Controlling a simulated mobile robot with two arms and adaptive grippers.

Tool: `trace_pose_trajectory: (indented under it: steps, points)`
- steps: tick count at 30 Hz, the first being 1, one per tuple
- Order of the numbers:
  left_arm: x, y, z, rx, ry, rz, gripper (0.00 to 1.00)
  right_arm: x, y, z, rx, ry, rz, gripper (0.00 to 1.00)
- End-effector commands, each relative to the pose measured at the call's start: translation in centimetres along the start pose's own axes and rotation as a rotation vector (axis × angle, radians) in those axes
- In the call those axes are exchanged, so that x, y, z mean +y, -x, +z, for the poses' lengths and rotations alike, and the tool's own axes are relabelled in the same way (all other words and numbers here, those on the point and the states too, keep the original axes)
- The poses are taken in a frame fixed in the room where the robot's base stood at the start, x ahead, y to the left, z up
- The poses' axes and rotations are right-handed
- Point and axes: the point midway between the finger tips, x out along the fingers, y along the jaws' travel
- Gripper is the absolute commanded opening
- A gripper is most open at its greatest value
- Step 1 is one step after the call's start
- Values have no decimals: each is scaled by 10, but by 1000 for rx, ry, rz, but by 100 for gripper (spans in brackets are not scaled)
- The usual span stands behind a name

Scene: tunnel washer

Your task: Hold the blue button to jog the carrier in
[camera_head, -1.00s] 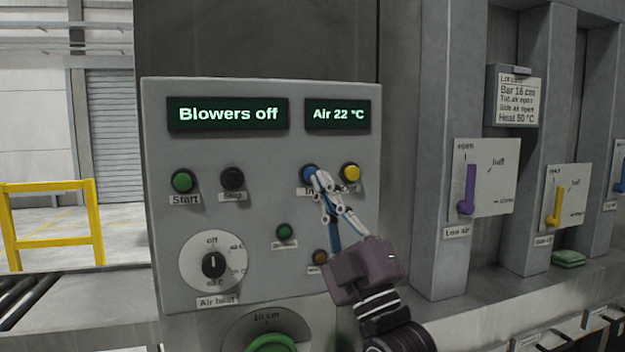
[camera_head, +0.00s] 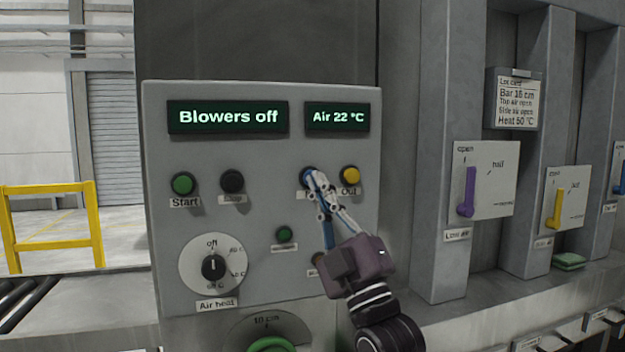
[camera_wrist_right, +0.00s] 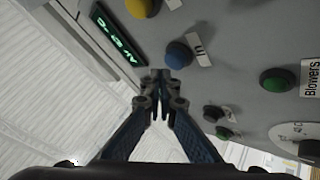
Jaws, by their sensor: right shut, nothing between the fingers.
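The blue button (camera_head: 307,174) is on the grey control panel, left of the yellow button (camera_head: 350,175) labelled "Out". My right gripper (camera_head: 319,178) is shut and empty, its fingertips in front of the blue button and partly covering it and its label. In the right wrist view the blue button (camera_wrist_right: 178,55) shows just beyond the closed fingertips (camera_wrist_right: 160,76), a little to their right. I cannot tell whether the tips touch it. The carrier cannot be made out. My left gripper is not in view.
The panel (camera_head: 160,130) also has a green Start button (camera_head: 183,184), a black button (camera_head: 232,181), a small green button (camera_head: 284,234) and an air heat dial (camera_head: 213,266). The display (camera_head: 228,117) reads "Blowers off". Purple and yellow levers (camera_head: 467,193) stand to the right.

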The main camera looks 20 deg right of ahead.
Motion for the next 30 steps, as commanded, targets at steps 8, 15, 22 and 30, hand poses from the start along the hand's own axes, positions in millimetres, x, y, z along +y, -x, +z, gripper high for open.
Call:
trace_pose_trajectory:
  steps: [8, 15, 22, 30]
  points:
    - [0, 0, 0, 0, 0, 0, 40, 0, 0, 0, 0, 0, 0, 0]
    - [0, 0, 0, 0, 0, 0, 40, 0, 0, 0, 0, 0, 0, 0]
    - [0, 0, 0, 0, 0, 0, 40, 0, 0, 0, 0, 0, 0, 0]
    - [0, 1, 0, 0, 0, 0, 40, -4, -6, 4, 1, -1, 0, 0]
